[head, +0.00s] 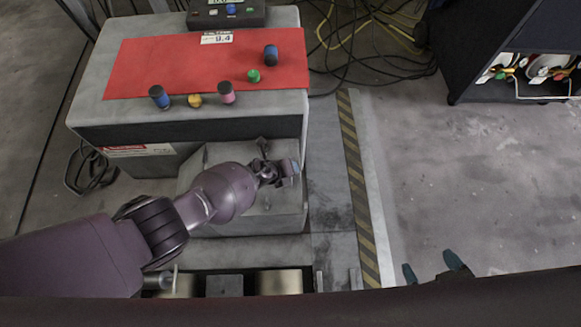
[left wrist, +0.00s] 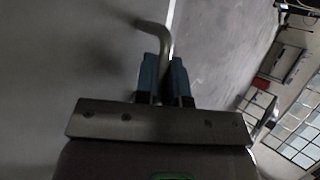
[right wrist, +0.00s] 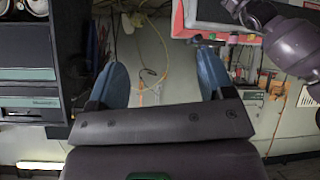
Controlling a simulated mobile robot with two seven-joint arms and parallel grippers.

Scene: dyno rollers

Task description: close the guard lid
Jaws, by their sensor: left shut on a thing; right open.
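A grey cover (head: 225,158), which looks like the guard lid, is at the front of the grey machine in the head view, partly behind my left arm. I cannot tell how far open it is. My left gripper (head: 289,168) is over its right part. In the left wrist view my left gripper (left wrist: 166,85) is shut on a bent metal rod (left wrist: 152,27), which looks like a handle. My right gripper (head: 431,266) is low at the right in the head view, away from the machine. The right wrist view shows this gripper (right wrist: 160,85) open and empty.
A red mat (head: 190,62) on the machine top carries several coloured knobs and small cylinders. Metal rollers (head: 279,282) sit in the floor at the bottom. A yellow-black stripe (head: 357,185) runs beside the machine. Cables and a dark cabinet (head: 482,45) are at upper right.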

